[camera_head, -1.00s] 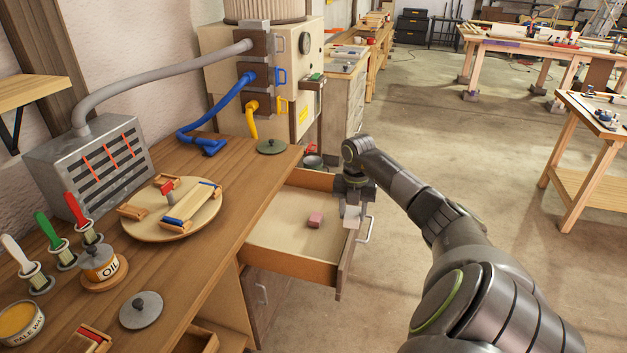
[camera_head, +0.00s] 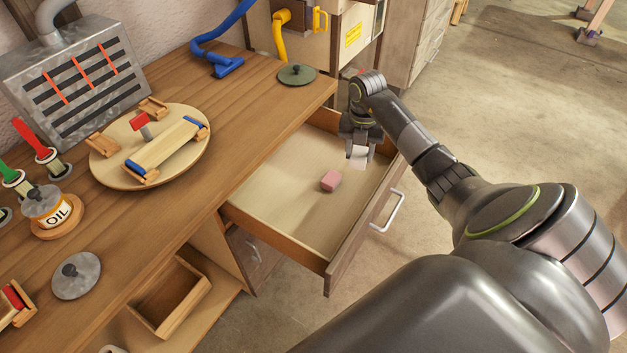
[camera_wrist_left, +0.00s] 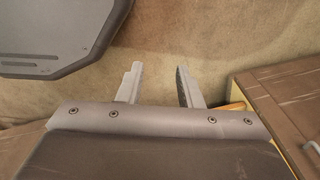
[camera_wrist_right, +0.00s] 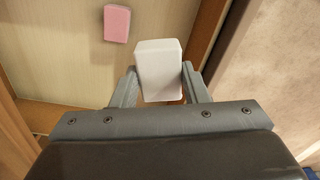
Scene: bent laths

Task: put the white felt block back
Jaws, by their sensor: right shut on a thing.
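The white felt block (camera_wrist_right: 158,68) is between the fingers of my right gripper (camera_wrist_right: 158,88) in the right wrist view. In the head view the right gripper (camera_head: 358,150) is shut on the white block (camera_head: 358,152), over the back right part of the open drawer (camera_head: 340,228). I cannot tell whether the block touches the drawer floor. A pink block (camera_head: 330,181) lies on the drawer floor, apart from the gripper; it also shows in the right wrist view (camera_wrist_right: 117,23). My left gripper (camera_wrist_left: 160,85) is open and empty in the left wrist view.
An open wooden box (camera_head: 170,298) sits below. The drawer floor around the pink block is clear.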

